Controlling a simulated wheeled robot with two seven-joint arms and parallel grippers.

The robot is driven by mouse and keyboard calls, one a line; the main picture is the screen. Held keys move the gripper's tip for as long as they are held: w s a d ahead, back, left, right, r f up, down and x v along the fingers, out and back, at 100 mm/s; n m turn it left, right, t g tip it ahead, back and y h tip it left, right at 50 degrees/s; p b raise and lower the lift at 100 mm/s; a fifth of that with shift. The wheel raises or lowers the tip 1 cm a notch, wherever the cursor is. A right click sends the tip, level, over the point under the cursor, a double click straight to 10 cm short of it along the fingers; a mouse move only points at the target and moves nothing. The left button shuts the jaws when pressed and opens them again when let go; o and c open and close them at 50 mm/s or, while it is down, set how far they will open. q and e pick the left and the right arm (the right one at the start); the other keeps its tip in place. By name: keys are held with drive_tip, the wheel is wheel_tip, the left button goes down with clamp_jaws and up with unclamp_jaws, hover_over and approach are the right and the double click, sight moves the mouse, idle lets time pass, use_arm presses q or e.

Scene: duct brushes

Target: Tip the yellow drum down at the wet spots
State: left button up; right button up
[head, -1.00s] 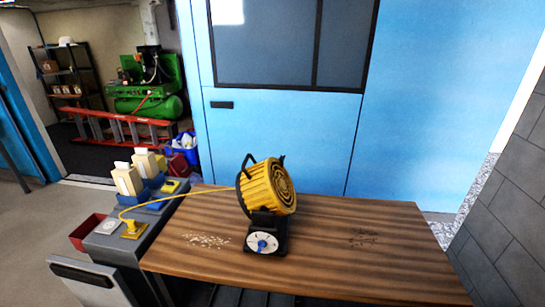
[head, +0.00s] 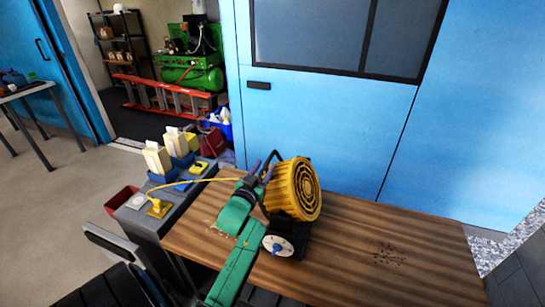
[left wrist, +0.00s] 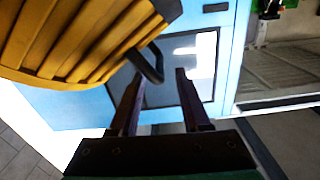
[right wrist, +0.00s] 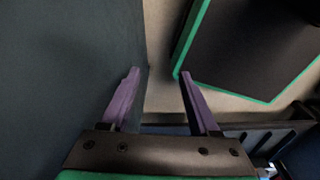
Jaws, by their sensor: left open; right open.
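The yellow drum (head: 292,189) is a ribbed fan-like drum with a round grille, on a black stand on the wooden table. Its grille faces right and slightly up. A black handle (left wrist: 152,62) juts from its side. A white dial with a blue knob (head: 279,246) is on the base. My left gripper (head: 262,168) is at the drum's upper left; in the left wrist view its open fingers (left wrist: 158,78) are beside the handle, which reaches toward the gap. Contact is unclear. Wet spots (head: 388,254) look like dark specks right of the drum. My right gripper (right wrist: 157,75) is open and empty.
Pale specks (head: 218,228) lie on the table (head: 350,225) left of the drum, partly behind my left arm. A yellow cord runs from the drum to a yellow plug (head: 157,208) on the grey side cabinet.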

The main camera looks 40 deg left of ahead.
sight(274, 152)
use_arm(q)
drive_tip(key=x, duration=0.6)
clamp_jaws()
idle(1.2)
